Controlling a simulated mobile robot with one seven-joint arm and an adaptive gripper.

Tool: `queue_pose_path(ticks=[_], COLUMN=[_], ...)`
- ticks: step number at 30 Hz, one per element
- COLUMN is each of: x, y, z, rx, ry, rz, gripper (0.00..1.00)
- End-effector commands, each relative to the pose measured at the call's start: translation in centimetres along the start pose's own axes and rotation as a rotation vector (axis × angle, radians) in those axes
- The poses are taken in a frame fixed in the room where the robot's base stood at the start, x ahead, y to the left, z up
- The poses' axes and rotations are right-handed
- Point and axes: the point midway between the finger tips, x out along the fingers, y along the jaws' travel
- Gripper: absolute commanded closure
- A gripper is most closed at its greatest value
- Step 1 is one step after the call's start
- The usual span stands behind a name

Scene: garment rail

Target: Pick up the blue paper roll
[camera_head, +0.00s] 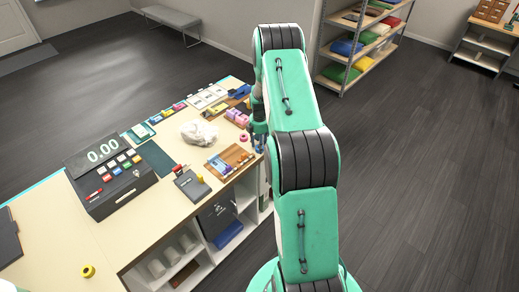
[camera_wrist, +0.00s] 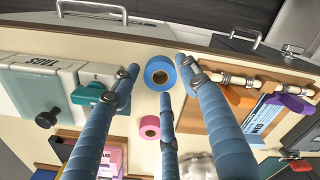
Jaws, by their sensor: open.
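The blue paper roll (camera_wrist: 159,73) stands on the counter near its edge in the wrist view, its round end with a dark centre hole facing me. My gripper (camera_wrist: 160,77) is open, with blue-wrapped fingers to the left and right of the roll and a third finger just below it in the picture. I cannot tell whether any finger touches it. In the head view my arm reaches down at the counter's right end, and my gripper (camera_head: 259,140) is partly hidden there. I cannot make out the blue roll clearly in that view.
A pink roll (camera_wrist: 149,127) stands close to the blue one. A wooden tray (camera_wrist: 222,110) with tools lies to the right, and a grey-white box (camera_wrist: 32,88) to the left. A crumpled white bag (camera_head: 199,132) and a cash register (camera_head: 108,176) occupy the counter (camera_head: 150,220).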

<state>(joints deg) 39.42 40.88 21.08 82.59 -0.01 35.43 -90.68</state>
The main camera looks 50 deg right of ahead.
Motion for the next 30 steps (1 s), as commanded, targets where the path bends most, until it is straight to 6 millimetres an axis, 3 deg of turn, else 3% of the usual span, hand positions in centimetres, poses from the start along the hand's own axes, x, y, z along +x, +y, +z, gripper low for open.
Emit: queue_pose_path(ticks=[5,21,26,30], x=[0.97,1.02,1.01,1.0], y=[-0.04,-0.02,-0.02,-0.01], z=[-0.02,-0.03,-0.02,-0.02], rx=[0.0,0.0,0.0,0.0], ry=[0.0,0.0,0.0,0.0], rz=[-0.001,0.0,0.0,0.0], gripper=[0.55,0.55,0.85,0.85])
